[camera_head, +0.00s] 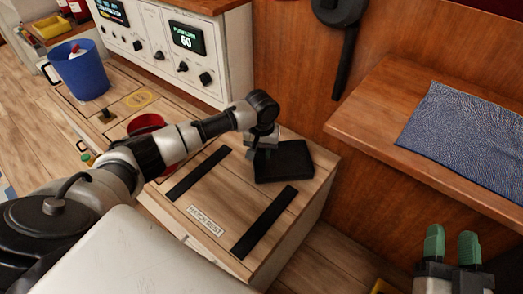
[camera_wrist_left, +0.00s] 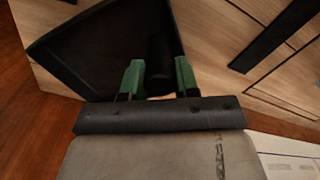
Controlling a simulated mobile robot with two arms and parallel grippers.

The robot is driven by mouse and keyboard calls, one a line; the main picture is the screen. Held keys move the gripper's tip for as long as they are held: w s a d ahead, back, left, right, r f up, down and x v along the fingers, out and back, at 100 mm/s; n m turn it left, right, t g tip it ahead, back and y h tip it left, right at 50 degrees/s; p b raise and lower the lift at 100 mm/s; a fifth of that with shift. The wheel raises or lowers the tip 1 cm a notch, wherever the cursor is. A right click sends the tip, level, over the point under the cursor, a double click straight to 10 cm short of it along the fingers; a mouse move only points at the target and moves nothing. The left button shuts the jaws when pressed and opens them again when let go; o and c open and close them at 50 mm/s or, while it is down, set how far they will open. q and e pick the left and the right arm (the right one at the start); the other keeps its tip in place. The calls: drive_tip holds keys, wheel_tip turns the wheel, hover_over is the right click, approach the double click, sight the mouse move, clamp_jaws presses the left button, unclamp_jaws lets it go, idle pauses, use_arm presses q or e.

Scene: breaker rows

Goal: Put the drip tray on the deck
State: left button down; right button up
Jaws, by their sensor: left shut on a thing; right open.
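The black drip tray (camera_head: 284,163) is at the back right corner of a light wooden top (camera_head: 222,199) in the head view. It also fills the upper left of the left wrist view (camera_wrist_left: 85,48). My left gripper (camera_head: 262,143) is over the tray's left part. In the left wrist view its green fingers (camera_wrist_left: 159,78) are shut on a dark upright part of the tray. I cannot tell whether the tray touches the wood. My right gripper (camera_head: 452,246) is open and empty at the lower right. Which surface is the deck is not marked.
Two black strips and a label (camera_head: 206,220) lie on the wooden top. A red container (camera_head: 146,124) is partly behind my left arm. A blue bucket (camera_head: 79,71) and a white control panel (camera_head: 180,48) stand behind. A bench with a blue cloth (camera_head: 462,130) is at right.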

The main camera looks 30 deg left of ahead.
use_arm(q)
drive_tip(key=c, duration=0.8)
unclamp_jaws()
